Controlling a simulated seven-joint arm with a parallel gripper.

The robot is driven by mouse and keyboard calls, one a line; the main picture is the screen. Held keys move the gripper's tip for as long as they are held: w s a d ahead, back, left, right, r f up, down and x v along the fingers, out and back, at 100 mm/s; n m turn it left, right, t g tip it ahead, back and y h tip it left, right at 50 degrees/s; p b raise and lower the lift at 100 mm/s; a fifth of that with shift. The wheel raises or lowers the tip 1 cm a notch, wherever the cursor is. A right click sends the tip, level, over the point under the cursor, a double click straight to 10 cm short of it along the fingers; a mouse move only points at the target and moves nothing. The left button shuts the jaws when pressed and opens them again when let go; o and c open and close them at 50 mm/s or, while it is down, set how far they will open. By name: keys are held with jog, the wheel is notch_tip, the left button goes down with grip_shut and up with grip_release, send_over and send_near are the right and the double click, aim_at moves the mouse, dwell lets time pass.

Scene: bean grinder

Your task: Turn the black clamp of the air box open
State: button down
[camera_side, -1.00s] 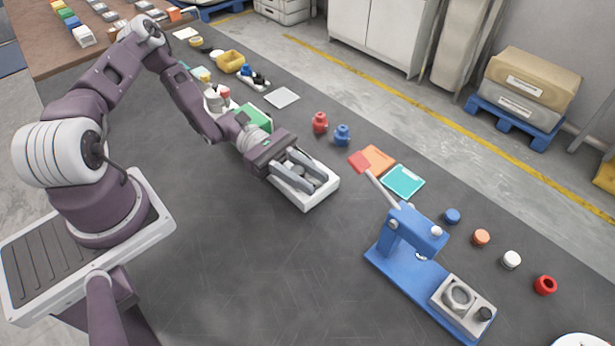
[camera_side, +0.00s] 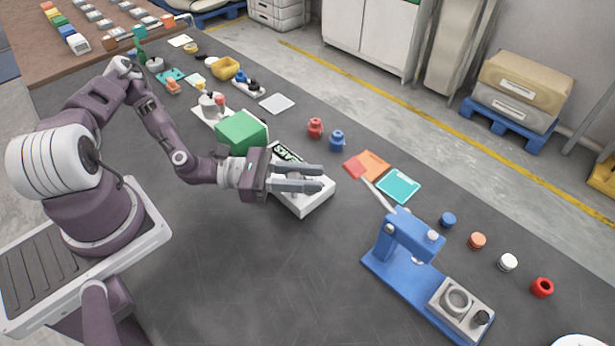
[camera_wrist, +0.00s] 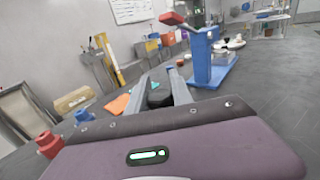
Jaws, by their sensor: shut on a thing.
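The air box appears to be the low white box (camera_side: 303,207) near the table's middle in the side view, with a dark panel with green marks at its back. My gripper (camera_side: 318,178) lies over this box, its two grey fingers pointing right. In the wrist view, a dark round piece (camera_wrist: 158,96), which looks like the black clamp, sits between the fingers of my gripper (camera_wrist: 160,78). The gripper is shut on it. In the side view the fingers hide the clamp, so its turn angle cannot be read.
A green block (camera_side: 241,132) stands close behind my wrist. A blue lever press (camera_side: 415,240) stands to the right. Red (camera_side: 315,128) and blue (camera_side: 338,140) knobbed pieces and flat orange (camera_side: 374,163) and teal (camera_side: 398,187) pieces lie behind. The table's front is clear.

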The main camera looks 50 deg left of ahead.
dwell(0.4)
jog(key=c, duration=1.1)
grip_release()
